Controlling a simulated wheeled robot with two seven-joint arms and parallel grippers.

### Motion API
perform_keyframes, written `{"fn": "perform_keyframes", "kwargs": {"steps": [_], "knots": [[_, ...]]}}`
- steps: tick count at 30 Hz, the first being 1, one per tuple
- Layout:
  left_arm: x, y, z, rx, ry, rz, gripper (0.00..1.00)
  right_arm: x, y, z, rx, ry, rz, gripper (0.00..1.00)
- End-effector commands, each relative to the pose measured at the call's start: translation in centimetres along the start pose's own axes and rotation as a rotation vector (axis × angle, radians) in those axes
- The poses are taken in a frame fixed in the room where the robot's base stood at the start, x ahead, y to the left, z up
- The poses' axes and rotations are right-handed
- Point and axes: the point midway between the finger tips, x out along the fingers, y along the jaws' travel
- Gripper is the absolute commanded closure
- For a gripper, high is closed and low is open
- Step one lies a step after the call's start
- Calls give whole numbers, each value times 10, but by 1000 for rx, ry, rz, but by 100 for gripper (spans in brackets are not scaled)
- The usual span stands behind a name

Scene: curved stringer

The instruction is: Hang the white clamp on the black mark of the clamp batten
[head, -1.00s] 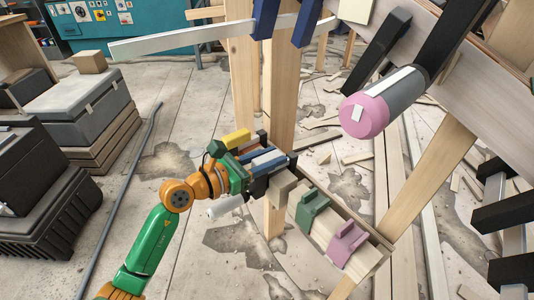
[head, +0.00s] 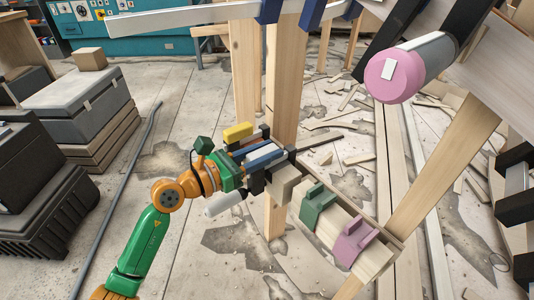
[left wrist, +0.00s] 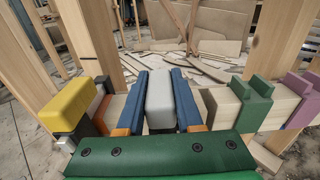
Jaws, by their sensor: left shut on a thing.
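The white clamp (left wrist: 160,100) sits between the two blue fingers of my left gripper (left wrist: 160,112) in the left wrist view. In the head view, my left gripper (head: 265,160) is over the wooden clamp batten (head: 372,262), at its far left part. The batten carries a yellow clamp (head: 238,132), a green clamp (head: 318,205) and a mauve clamp (head: 355,241). In the left wrist view, the white clamp appears between the yellow clamp (left wrist: 68,103) and the green clamp (left wrist: 250,100). I cannot tell whether it touches the batten. I cannot make out the black mark.
A wooden post (head: 285,90) stands just behind the gripper. A pink-ended grey cylinder (head: 393,78) hangs at the upper right by the stringer (head: 505,85). Grey and black cases (head: 75,110) stand at the left. Scrap wood litters the floor.

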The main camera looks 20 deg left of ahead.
Motion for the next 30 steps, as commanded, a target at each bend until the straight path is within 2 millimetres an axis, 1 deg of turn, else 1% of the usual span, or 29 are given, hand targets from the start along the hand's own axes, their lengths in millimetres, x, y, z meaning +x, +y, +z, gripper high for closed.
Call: {"fn": "perform_keyframes", "kwargs": {"steps": [1, 20, 21, 24, 30], "knots": [[0, 0, -3, 1, -5, 0, 100, 5, 0, 1, -1, -1, 0, 50], [3, -2, -6, 7, -2, 3, 100, 3, 0, 1, -2, 1, 0, 50], [3, -2, -6, 6, -2, 3, 54, 3, 0, 1, -2, 1, 0, 50], [3, -2, -6, 7, -2, 3, 30, 2, 0, 1, -2, 0, 0, 50], [3, -2, -6, 7, -1, 3, 30, 2, 0, 1, -2, 0, 0, 50]]}}
